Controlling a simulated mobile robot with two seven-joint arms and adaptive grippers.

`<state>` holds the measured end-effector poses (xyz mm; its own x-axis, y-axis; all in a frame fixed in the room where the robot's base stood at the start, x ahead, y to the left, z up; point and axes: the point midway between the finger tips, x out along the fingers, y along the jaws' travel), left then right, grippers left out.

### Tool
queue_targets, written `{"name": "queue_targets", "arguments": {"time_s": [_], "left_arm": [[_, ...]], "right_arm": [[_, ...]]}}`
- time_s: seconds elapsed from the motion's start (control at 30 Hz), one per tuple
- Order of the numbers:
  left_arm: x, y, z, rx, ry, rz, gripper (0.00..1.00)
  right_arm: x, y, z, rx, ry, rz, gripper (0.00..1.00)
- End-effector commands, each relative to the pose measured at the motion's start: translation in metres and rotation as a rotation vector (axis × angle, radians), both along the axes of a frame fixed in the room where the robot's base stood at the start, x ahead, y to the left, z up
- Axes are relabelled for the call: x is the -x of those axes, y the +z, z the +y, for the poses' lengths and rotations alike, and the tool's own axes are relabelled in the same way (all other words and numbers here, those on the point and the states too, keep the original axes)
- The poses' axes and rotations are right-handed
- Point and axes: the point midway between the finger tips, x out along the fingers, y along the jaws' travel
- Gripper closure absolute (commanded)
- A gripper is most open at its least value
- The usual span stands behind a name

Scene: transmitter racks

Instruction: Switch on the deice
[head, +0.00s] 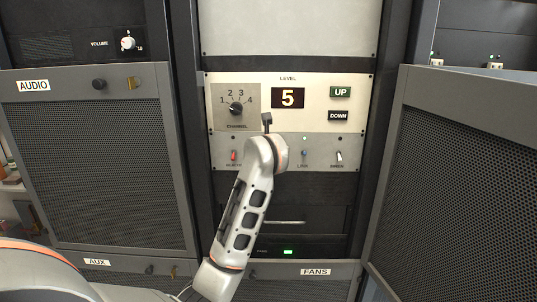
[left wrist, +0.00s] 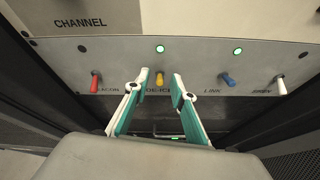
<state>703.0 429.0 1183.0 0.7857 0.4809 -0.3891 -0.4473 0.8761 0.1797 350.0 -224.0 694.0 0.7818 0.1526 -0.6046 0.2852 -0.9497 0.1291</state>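The yellow DE-ICE switch (left wrist: 159,79) sits on the grey lower strip of the panel in the left wrist view. A small lamp (left wrist: 160,48) above it glows green. My left gripper (left wrist: 161,74) has its two fingers apart, with the tips on either side of the yellow switch. I cannot tell whether either finger touches it, or which way the lever points. In the head view my left arm covers the DE-ICE switch and the fingers are hidden. My right gripper is in neither view.
The red BEACON switch (left wrist: 95,82) is left of the fingers. The blue LINK switch (left wrist: 229,80), its lamp (left wrist: 238,51) green, and a white switch (left wrist: 280,86) are to the right. Above are the channel knob (head: 236,109) and level display (head: 288,97). Mesh cabinets flank the rack.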

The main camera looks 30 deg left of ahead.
Motion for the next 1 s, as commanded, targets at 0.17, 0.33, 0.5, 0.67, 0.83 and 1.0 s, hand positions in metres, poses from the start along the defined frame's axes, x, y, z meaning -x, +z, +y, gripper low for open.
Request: {"name": "queue_targets", "arguments": {"time_s": [0.17, 0.33, 0.5, 0.67, 0.83, 1.0], "left_arm": [[0.009, 0.006, -0.006, -0.001, 0.0, -0.003, 0.75], [0.034, 0.018, -0.022, 0.001, -0.002, -0.005, 0.75], [0.062, 0.031, -0.039, 0.002, -0.001, -0.004, 0.75], [0.081, 0.041, -0.051, 0.002, -0.002, -0.002, 0.75], [0.092, 0.046, -0.057, 0.001, -0.001, -0.001, 0.75], [0.094, 0.047, -0.058, 0.002, 0.0, 0.0, 0.75]], "right_arm": [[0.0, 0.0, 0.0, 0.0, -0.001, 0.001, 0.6], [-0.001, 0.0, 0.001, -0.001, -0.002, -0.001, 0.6], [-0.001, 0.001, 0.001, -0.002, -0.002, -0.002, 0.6], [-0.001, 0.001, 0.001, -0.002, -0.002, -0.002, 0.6], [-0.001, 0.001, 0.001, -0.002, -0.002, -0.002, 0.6], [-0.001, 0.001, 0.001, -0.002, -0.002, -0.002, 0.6]]}}
